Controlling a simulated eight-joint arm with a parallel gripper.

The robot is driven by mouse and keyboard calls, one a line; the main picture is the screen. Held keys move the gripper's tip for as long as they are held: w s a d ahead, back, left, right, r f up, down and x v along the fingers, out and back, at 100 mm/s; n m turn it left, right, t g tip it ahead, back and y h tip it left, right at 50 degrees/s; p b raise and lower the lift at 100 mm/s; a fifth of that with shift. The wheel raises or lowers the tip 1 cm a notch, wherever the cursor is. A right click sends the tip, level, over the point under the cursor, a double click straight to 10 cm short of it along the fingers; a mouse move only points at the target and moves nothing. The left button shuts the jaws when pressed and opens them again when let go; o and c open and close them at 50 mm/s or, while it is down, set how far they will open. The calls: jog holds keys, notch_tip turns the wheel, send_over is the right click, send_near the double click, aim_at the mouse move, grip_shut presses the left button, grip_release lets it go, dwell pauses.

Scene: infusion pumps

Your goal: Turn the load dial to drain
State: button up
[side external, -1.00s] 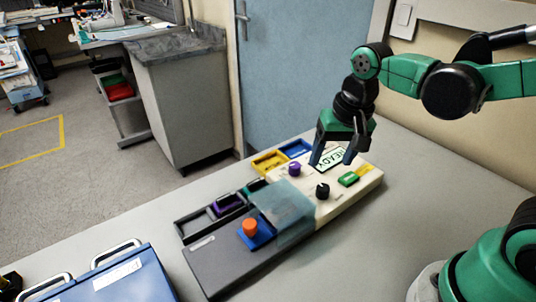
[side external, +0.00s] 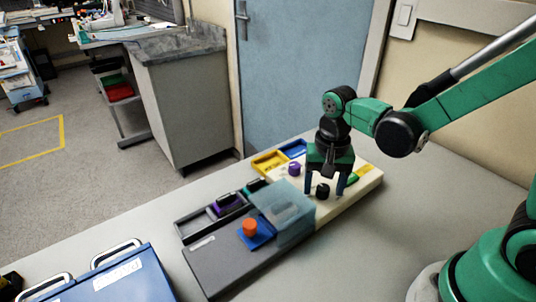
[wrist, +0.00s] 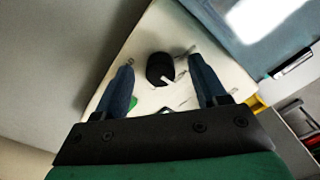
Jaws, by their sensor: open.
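A black dial (side external: 322,190) stands on the cream panel of the pump unit (side external: 338,206) in the side view. My gripper (side external: 324,192) is open, pointing down, with one finger on each side of the dial. In the wrist view my gripper (wrist: 166,82) shows gaps between both fingers and the dial. A purple knob (side external: 294,169) stands behind and left of the black dial. The READY display is hidden behind my gripper.
A translucent blue cover (side external: 284,208) stands left of the dial, close to my gripper. Beyond it are an orange knob (side external: 249,227) and dark trays (side external: 190,231). A blue case (side external: 120,280) is front left.

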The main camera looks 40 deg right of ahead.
grip_shut()
jog(key=shift+n, duration=0.3)
jog(key=n, duration=1.1)
jog(key=shift+d, duration=0.1)
jog(key=shift+n, duration=0.3)
dwell(0.3)
grip_release()
